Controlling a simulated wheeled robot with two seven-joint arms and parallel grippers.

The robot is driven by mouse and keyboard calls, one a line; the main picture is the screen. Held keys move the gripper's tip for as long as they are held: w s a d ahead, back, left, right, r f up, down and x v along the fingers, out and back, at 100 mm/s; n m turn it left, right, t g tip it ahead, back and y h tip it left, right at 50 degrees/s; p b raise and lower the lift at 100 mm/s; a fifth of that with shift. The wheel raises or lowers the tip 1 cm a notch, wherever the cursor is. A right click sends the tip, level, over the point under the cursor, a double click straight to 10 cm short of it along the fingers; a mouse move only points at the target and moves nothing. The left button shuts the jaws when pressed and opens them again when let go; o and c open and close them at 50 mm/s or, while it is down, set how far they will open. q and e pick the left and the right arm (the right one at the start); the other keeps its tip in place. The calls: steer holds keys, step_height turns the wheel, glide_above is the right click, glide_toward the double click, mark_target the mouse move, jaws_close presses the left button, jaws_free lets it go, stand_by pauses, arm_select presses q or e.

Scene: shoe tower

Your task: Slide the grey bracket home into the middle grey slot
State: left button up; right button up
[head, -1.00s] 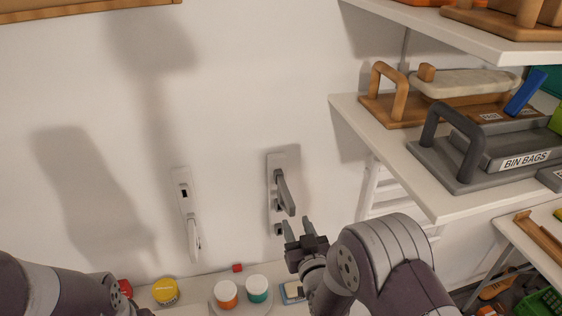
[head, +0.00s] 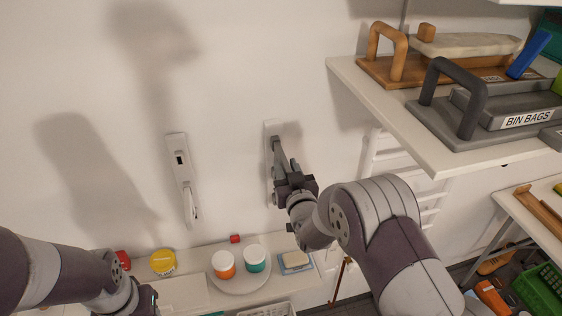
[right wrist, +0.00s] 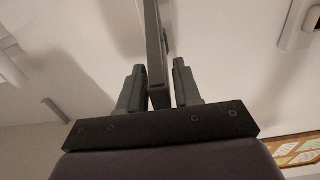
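The grey bracket (head: 279,152) sticks out from the upper part of a pale wall plate (head: 269,128). My right gripper (head: 284,172) is at its outer end. In the right wrist view the bracket (right wrist: 155,50) runs as a dark bar between the two fingers (right wrist: 158,85). The left finger is close against it, and a narrow gap shows at the right finger. The middle grey slot is hidden behind the gripper and bracket. My left gripper (head: 146,300) is partly in view at the bottom edge; its fingers are not clear.
Another wall plate (head: 177,150) with a white bracket (head: 190,205) is to the left. Below, a ledge holds a yellow-lidded jar (head: 163,262), two white-lidded jars and a soap dish (head: 295,262). A shelf (head: 400,120) with trays juts out at the right.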

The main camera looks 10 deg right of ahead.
steer(key=shift+a, duration=0.1)
jaws_close()
steer(key=shift+s, duration=0.15)
steer(key=shift+s, duration=0.4)
steer(key=shift+s, duration=0.1)
steer(key=s+f+b, duration=0.7)
steer(key=f+b, duration=0.1)
steer(key=f, duration=0.3)
steer(key=shift+s+d, duration=0.2)
